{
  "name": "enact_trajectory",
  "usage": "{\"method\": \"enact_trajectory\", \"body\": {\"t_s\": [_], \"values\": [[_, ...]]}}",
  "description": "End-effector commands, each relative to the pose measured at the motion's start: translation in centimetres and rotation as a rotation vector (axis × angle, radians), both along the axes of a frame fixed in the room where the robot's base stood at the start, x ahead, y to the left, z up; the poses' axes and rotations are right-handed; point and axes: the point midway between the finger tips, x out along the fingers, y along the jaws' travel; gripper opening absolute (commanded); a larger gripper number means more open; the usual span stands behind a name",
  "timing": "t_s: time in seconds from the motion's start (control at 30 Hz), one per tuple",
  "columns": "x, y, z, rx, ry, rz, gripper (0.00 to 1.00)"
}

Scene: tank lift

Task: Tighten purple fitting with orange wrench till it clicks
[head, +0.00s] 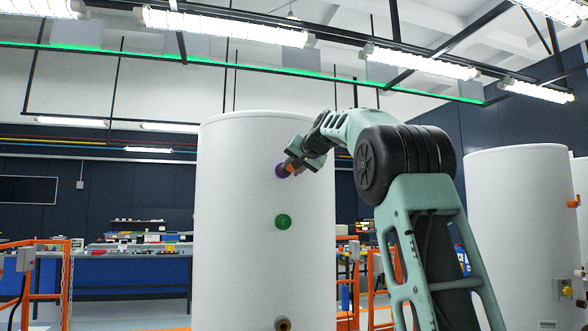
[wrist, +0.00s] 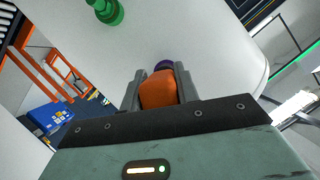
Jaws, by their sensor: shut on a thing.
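The purple fitting (head: 282,171) sits high on the front of the white tank (head: 240,240). In the wrist view the purple fitting (wrist: 164,65) shows just past the end of the orange wrench (wrist: 158,91). My gripper (head: 303,160) is shut on the orange wrench, which shows as a small orange part (head: 292,165) in the head view. The wrench's far end is at the fitting and looks in contact. I cannot tell how fully it is seated, as the fitting is partly hidden.
A green fitting (head: 283,222) is below the purple one, with a brass port (head: 283,324) lower down. Another white tank (head: 515,240) stands at right. Orange rails (head: 66,280) and a blue workbench (head: 135,272) are behind. Lights hang overhead.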

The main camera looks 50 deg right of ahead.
Motion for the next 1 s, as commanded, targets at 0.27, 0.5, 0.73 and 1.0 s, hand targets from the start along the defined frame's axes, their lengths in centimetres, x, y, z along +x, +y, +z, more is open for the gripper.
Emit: {"method": "enact_trajectory", "body": {"t_s": [0.27,0.5,0.73,1.0], "values": [[-0.1,-0.2,-0.2,0.427,-0.272,-0.006,0.0],[0.1,0.0,-0.1,0.87,-0.544,-0.003,0.0],[0.2,0.2,0.6,1.219,-0.757,-0.002,0.0],[0.2,0.2,1.2,1.278,-0.792,-0.002,0.0]]}}
